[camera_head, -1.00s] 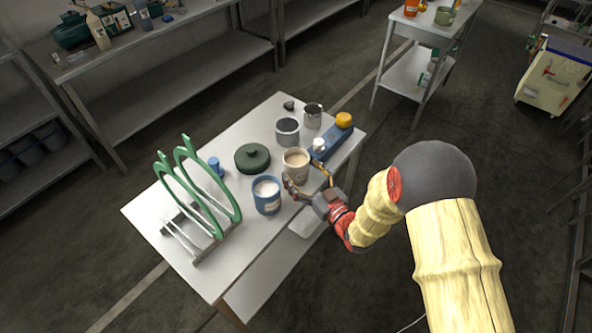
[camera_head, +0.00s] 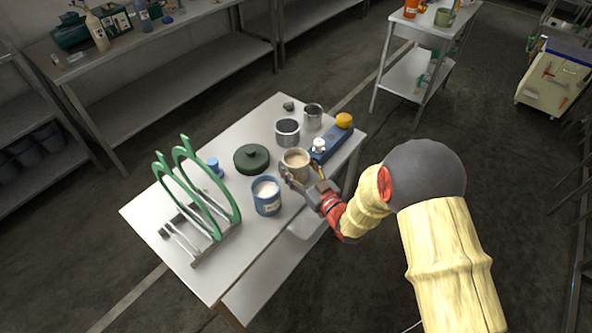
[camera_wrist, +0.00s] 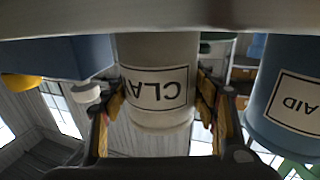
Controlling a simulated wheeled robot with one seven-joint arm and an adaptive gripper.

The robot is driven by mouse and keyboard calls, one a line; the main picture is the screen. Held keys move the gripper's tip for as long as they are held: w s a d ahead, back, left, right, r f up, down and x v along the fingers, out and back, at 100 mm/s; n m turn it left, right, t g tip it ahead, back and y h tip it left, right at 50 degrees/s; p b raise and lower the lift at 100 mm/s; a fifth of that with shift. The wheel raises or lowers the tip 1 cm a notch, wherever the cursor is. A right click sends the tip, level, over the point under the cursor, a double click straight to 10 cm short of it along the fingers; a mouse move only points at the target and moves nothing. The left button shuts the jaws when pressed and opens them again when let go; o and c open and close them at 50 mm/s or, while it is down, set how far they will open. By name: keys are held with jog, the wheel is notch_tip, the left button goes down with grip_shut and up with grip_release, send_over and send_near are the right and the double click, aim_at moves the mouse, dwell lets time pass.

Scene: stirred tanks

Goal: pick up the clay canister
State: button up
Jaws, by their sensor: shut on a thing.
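The clay canister (camera_head: 296,160) is a beige pot with pale contents, near the front right edge of the table in the head view. In the wrist view the canister (camera_wrist: 155,85) appears upside down, with a white label reading "CLA". My gripper (camera_head: 303,180) reaches it from the table's front side, with one finger on each side of its body. In the wrist view the gripper (camera_wrist: 162,112) is shut on the canister. The canister looks upright; I cannot tell whether its base is clear of the table.
A blue canister (camera_head: 267,196) stands close to the left. A blue box (camera_head: 328,145) with a yellow knob is close to the right. A grey pot (camera_head: 288,132) and dark green lid (camera_head: 251,158) are behind. A green-looped rack (camera_head: 200,225) stands on the table's left (camera_head: 235,265).

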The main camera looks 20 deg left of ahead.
jog(key=c, duration=0.9)
jog(key=shift+r, duration=0.1)
jog(key=shift+r, duration=0.15)
